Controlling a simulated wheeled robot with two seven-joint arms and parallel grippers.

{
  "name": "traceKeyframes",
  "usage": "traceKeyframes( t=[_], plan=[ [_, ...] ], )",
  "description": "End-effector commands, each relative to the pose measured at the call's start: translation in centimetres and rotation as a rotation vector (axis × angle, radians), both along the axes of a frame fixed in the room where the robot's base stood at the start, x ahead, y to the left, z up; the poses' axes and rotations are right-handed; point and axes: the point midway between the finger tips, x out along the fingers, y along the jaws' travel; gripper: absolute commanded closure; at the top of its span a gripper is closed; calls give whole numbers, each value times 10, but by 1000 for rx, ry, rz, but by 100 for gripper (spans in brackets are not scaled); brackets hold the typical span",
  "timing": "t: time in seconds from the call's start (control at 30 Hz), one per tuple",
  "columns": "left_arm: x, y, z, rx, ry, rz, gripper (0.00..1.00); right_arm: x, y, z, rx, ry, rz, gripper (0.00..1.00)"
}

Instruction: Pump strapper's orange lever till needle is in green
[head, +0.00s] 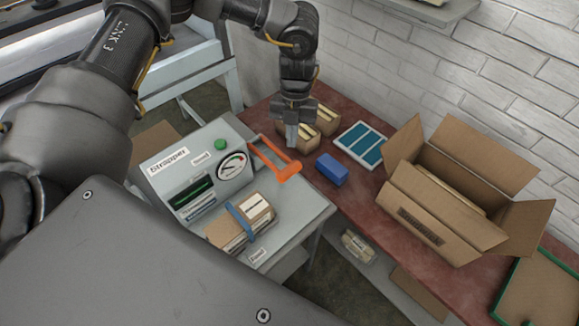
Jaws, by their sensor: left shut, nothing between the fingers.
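The strapper (161,184) is a pale grey machine with a sloped panel, left of centre. Its orange lever (286,171) sticks out at its right side toward the red bench. The round gauge (232,165) is on the panel; its needle is too small to read surely. A green button (220,144) is above the gauge. A cardboard parcel with a blue strap (239,217) lies on the machine's bed. My right gripper is not in view.
On the red bench (355,205) are small brown boxes (326,119), a blue block (332,170), a tray with blue panels (361,145) and a large open carton (445,205). A green-edged board (541,290) lies at lower right. A brick wall stands behind.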

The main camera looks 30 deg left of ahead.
Motion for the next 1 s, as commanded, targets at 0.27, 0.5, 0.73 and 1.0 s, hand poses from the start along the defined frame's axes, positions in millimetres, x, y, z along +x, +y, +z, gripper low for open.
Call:
traceKeyframes(
  t=[0.27, 0.5, 0.73, 1.0],
  plan=[
    [-7, -2, -32, 1, -1, -1, 100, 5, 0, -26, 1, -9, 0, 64],
    [-14, -4, -57, 0, -1, -1, 100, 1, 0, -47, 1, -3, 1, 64],
    [-16, -4, -62, 0, -1, 1, 100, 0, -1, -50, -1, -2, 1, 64],
    [-16, -4, -63, -1, 0, 1, 100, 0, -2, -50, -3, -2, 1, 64]
  ],
)
